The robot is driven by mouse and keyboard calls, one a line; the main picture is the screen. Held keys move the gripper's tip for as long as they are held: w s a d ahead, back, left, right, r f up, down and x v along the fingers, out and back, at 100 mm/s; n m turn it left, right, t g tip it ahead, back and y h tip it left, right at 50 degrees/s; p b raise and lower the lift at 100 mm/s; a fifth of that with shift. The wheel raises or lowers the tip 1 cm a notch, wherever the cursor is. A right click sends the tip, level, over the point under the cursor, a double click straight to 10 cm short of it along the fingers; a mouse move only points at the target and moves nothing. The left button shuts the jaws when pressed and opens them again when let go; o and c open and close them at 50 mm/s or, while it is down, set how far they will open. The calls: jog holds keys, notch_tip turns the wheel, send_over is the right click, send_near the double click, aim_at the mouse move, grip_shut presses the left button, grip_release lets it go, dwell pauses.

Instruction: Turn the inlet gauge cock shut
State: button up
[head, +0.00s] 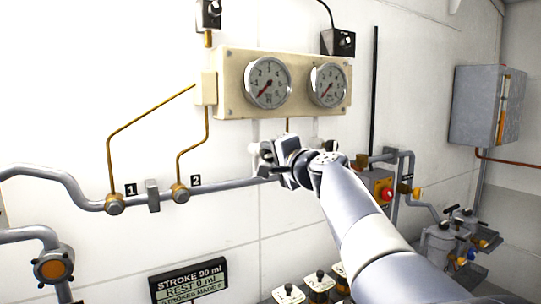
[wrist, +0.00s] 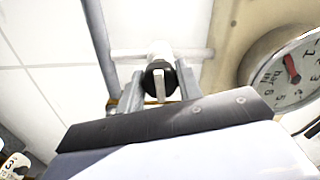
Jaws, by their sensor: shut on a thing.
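My gripper (head: 280,164) is at the wall pipe, just below the gauge board (head: 231,103). In the wrist view, my gripper (wrist: 158,88) has one finger on each side of a cock with a black round body and a pale flat handle (wrist: 160,86). The jaws are shut on this handle. A white fitting (wrist: 158,50) shows behind the cock. In the head view my gripper and arm mostly hide the cock. No label on it is readable. The left gauge (head: 268,82) and right gauge (head: 328,85) both have red needles pointing low and left.
Brass fittings marked 1 (head: 114,204) and 2 (head: 180,193) sit on the grey pipe (head: 235,185) to the left. A red knob on an orange box (head: 386,194) is right of my arm. A display (head: 188,283) is below. A grey cabinet (head: 487,106) hangs at right.

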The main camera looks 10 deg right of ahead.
jog(key=shift+m, duration=0.6)
jog(key=o, duration=1)
jog(key=b+v, duration=0.3)
jog(key=v, duration=0.7)
jog(key=shift+s+d, duration=0.15)
jog(key=shift+s, duration=0.25)
